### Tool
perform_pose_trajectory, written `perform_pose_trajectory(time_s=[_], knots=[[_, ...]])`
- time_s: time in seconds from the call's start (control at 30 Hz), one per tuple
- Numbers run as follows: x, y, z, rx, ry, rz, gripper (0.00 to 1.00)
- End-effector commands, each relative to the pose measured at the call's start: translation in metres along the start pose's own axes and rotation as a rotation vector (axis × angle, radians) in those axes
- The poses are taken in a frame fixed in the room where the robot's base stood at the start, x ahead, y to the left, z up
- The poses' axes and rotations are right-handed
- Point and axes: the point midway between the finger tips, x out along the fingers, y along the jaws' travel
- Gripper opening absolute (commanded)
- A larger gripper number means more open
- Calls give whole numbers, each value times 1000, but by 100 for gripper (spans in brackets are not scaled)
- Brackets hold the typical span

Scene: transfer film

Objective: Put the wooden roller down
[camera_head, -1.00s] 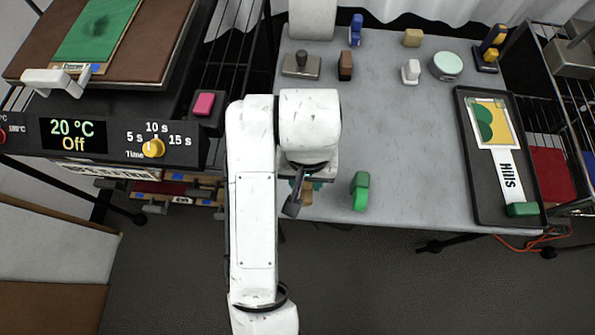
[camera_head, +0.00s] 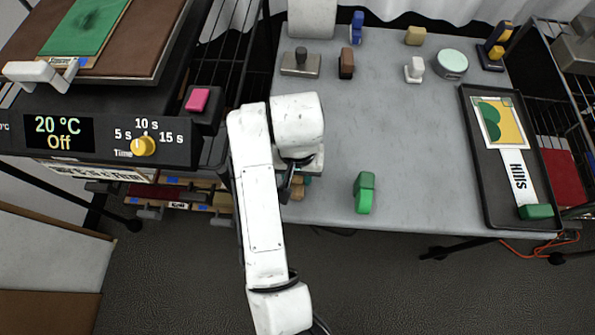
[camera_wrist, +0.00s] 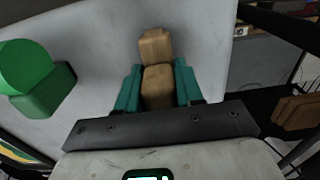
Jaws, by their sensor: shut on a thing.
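The wooden roller (camera_wrist: 157,84) is a tan block with a second tan part beyond it, between the two teal fingers of my gripper (camera_wrist: 158,74). My gripper is shut on it. In the head view, part of the wooden roller (camera_head: 297,193) shows below my white wrist, at the left front corner of the grey table (camera_head: 400,135). My arm hides much of the gripper (camera_head: 299,181) there. I cannot tell whether the roller touches the table top.
A green roller (camera_head: 365,193) stands just right of my gripper, also in the wrist view (camera_wrist: 38,80). A black tray (camera_head: 480,180) lies at the table's right. Several tools line the back. A heat press (camera_head: 100,135) stands left. The table's middle is clear.

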Motion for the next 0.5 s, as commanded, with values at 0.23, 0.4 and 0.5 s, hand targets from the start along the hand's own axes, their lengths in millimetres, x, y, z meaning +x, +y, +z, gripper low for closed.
perform_pose_trajectory(time_s=[0.23,0.4,0.5], knots=[[3,0,0,0,0,1,41],[3,0,0,0,0,1,57],[3,0,0,0,0,1,62]])
